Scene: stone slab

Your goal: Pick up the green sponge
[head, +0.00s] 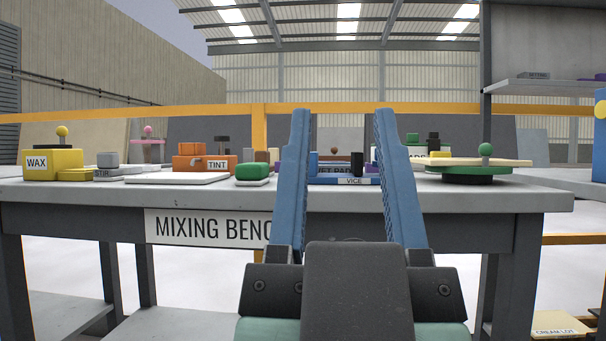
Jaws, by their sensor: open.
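A small green block (252,171), which looks like the green sponge, sits on a thin white piece on the bench top, left of the middle. My gripper (342,125) is in front of the bench with its two blue fingers spread wide and pointing up in the picture. Nothing shows held between them. The green block is just left of the left finger and apart from it in the picture. Its depth from the fingers is hard to tell.
A cream board with a green knob (485,149) stands right. My fingers hide part of the bench.

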